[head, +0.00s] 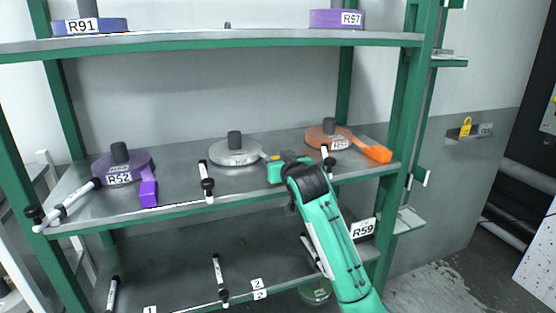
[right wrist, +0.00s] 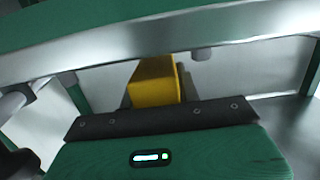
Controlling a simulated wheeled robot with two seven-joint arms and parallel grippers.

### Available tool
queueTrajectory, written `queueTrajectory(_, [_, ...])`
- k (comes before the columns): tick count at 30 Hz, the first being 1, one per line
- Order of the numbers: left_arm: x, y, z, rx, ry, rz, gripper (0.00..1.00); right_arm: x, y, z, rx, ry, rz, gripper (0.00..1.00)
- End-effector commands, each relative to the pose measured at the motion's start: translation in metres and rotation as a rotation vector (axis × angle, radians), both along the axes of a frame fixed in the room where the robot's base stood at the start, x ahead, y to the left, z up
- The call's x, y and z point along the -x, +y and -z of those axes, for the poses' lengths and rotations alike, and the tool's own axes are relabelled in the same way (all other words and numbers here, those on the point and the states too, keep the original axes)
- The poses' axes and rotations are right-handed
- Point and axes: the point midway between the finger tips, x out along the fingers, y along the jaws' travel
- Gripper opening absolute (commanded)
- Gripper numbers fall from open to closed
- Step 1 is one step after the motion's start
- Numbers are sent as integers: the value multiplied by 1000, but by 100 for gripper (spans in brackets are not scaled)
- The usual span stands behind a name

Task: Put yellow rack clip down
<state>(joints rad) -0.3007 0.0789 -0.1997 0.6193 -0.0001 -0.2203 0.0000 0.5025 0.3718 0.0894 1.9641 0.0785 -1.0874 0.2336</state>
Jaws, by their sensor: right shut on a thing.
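A yellow block-shaped thing, which looks like the yellow rack clip (right wrist: 153,82), sticks out beyond the dark front edge of my right gripper (right wrist: 155,112) in the right wrist view. The right gripper is shut on it. In the head view my right gripper (head: 285,170) is at the front of the middle shelf (head: 235,192), right of the grey roll (head: 234,152). Only a small yellow-orange spot shows beside the gripper there; the rest of the clip is hidden. My left gripper is not in view.
A purple roll (head: 122,162) with a purple strip and an orange roll (head: 330,136) with an orange strip stand on the middle shelf. White rods (head: 206,180) project at its front edge. A green post (head: 400,150) stands at the right. The shelf above limits height.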

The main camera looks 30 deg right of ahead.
Motion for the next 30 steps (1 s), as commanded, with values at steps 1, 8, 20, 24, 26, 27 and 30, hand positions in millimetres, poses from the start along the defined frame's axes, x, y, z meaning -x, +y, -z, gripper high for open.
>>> queueTrajectory(1, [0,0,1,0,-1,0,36,0,0,2,0,0,0,9])
queueTrajectory(8, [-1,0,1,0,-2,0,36,0,0,8,0,1,0,9])
queueTrajectory(20, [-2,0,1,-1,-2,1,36,0,0,7,0,0,0,54])
queueTrajectory(24, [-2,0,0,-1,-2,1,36,0,0,1,0,-2,0,54])
queueTrajectory(26, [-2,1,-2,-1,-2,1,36,0,0,-7,1,-4,0,54])
queueTrajectory(27, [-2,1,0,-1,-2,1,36,3,1,-7,1,-2,0,54])
queueTrajectory(30, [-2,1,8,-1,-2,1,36,19,5,-5,1,-2,0,54])
